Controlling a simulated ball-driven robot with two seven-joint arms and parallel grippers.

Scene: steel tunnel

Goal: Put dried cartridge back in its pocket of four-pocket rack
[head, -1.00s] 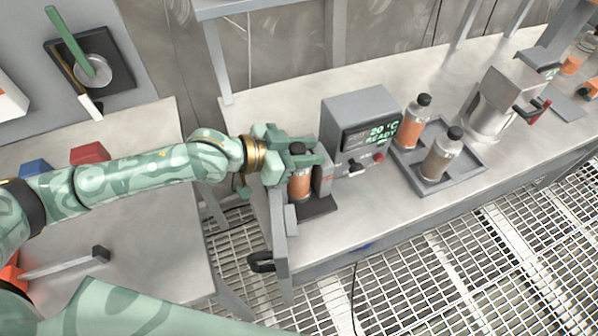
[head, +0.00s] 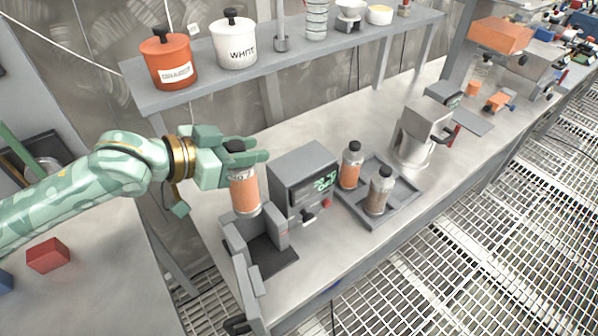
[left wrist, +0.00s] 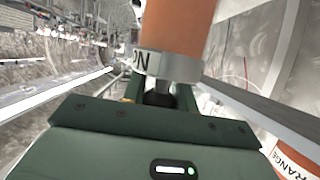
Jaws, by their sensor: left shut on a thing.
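My left gripper (head: 250,156) is shut on an orange cartridge with a dark cap (head: 245,190), gripping it near its top. The cartridge hangs upright just above a grey slotted holder (head: 275,258) beside the box with a green display. A grey tray-like rack (head: 372,222) right of the box holds an orange cartridge (head: 350,170) and a brownish cartridge (head: 379,192), both dark-capped. Its pocket divisions are hard to make out. My right gripper is not in view.
The grey display box (head: 303,165) stands between the held cartridge and the rack. A metal jug-like device (head: 420,140) stands behind the rack. A shelf above carries an orange pot (head: 168,62) and a white pot (head: 235,45). The bench front right of the box is clear.

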